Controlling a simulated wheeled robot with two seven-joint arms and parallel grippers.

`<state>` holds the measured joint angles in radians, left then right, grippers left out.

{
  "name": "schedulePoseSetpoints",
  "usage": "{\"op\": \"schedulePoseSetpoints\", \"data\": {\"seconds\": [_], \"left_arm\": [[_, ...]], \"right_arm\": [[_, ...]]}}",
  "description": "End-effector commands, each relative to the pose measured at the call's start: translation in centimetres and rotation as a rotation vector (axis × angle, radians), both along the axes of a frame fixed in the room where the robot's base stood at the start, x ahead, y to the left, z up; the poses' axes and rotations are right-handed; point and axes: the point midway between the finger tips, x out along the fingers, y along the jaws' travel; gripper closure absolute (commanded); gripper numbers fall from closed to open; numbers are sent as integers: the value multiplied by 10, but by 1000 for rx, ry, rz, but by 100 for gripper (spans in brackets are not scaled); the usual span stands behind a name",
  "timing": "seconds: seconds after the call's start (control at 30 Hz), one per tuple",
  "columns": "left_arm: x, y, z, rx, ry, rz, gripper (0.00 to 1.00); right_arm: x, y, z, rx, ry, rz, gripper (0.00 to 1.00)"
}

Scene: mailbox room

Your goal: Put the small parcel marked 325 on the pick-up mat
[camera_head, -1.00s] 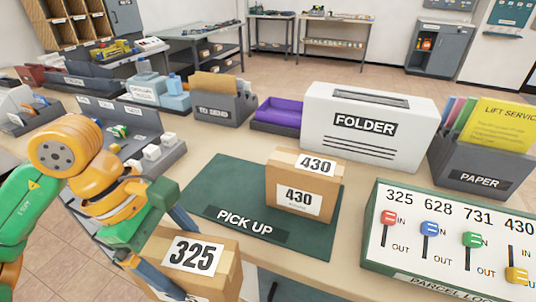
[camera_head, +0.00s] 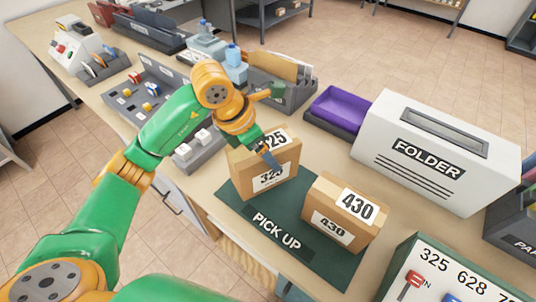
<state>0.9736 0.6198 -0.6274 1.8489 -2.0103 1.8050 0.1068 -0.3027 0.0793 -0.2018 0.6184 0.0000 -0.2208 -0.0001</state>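The small parcel marked 325 (camera_head: 245,170), a brown box with white labels, is at the back left part of the green pick-up mat (camera_head: 325,262). I cannot tell whether its base touches the mat. My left gripper (camera_head: 274,130) reaches over it from behind left. One dark finger lies against its front face, across the label; the far finger is hidden. The gripper looks shut on the parcel. My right gripper is not in view.
A parcel marked 430 (camera_head: 350,205) stands on the mat, close right of parcel 325. A white folder box (camera_head: 425,150) and purple tray (camera_head: 338,108) stand behind. A lever panel (camera_head: 440,270) is at the lower right. Grey trays (camera_head: 195,150) lie to the left.

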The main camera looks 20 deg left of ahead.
Motion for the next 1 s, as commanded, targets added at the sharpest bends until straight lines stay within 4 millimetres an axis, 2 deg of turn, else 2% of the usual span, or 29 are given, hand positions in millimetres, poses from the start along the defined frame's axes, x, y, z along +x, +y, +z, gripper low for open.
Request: {"op": "schedulePoseSetpoints", "data": {"seconds": [0.1,0.2,0.3,0.57,0.6,0.63,0.87,1.0], "left_arm": [[11,-1,-12,-1,3,1,92],[11,-1,-30,0,5,0,92],[11,-1,-42,0,0,-1,92],[12,-1,-46,0,-4,-1,92],[12,0,-47,1,-3,-1,8],[12,-1,-46,1,-3,-1,0],[12,-1,-45,0,-2,-1,0],[10,2,-34,-1,-6,0,0]], "right_arm": [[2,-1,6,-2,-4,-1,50],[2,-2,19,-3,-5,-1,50],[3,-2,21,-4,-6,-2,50],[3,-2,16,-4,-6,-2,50],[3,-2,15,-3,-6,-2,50],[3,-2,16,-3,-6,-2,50],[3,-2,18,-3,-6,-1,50],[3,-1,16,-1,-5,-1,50]]}}
